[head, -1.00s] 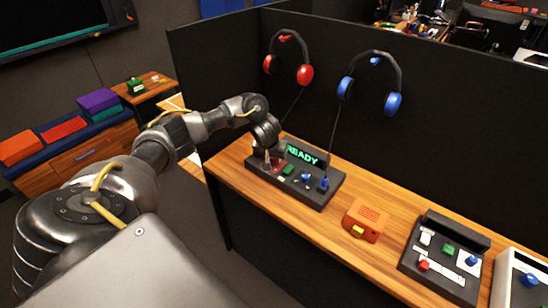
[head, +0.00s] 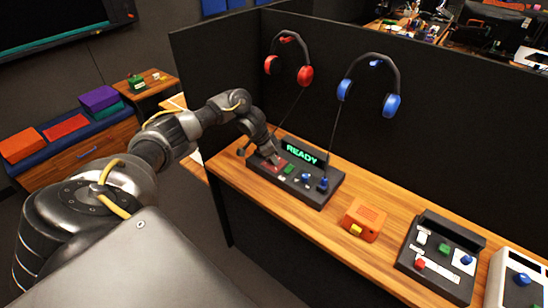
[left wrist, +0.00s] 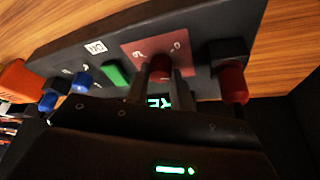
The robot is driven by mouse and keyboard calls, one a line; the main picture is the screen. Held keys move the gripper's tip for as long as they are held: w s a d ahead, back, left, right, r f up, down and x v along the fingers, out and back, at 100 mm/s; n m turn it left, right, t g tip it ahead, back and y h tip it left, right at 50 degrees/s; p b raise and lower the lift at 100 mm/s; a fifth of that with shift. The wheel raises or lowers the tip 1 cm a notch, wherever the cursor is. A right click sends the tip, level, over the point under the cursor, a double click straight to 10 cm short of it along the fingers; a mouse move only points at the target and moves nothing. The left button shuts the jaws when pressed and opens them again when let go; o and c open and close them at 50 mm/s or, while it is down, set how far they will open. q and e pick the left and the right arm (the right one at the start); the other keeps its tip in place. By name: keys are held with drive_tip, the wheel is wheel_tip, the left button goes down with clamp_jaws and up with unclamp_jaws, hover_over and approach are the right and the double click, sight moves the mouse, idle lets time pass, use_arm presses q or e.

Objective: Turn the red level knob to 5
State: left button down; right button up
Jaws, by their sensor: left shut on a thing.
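The black panel with the green READY display (head: 303,153) stands on the wooden desk. At its left end is a red plate (left wrist: 135,57) with number marks, hard to read. The red level knob (left wrist: 160,66) stands on that plate, between the fingers of my left gripper (left wrist: 160,85). The gripper is shut on the knob. In the head view my left gripper (head: 273,157) reaches down onto the panel's left end and hides the knob. The pointer position cannot be read. My right gripper is not in view.
Beside the plate are a green button (left wrist: 115,74), blue knobs (left wrist: 82,82) and a red plug (left wrist: 232,82). Red headphones (head: 305,76) and blue headphones (head: 391,105) hang behind. An orange box (head: 365,219) and another panel (head: 440,258) stand to the right.

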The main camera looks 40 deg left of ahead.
use_arm(q)
drive_tip(key=m+b, duration=0.1)
drive_tip(key=m, duration=0.1)
drive_tip(key=m+g+h+b, duration=0.1)
drive_tip(key=m, duration=0.1)
drive_tip(key=shift+w+a+f+m, duration=0.1)
drive_tip(key=shift+w+f+m, duration=0.05)
drive_tip(key=shift+m, duration=0.15)
drive_tip(key=m+g+b, duration=0.1)
drive_tip(key=m, duration=0.1)
drive_tip(key=m+b, duration=0.1)
drive_tip(key=m, duration=0.1)
drive_tip(key=shift+w+g+h, duration=0.1)
drive_tip(key=shift+g+h, duration=0.3)
drive_tip(key=m+g+b, duration=0.1)
drive_tip(key=m+b, duration=0.2)
drive_tip(key=shift+w, duration=0.1)
drive_tip(key=shift+r+m+g+b, duration=0.2)
drive_tip(key=shift+m+g+b, duration=0.4)
drive_tip(key=shift+m+b, duration=1)
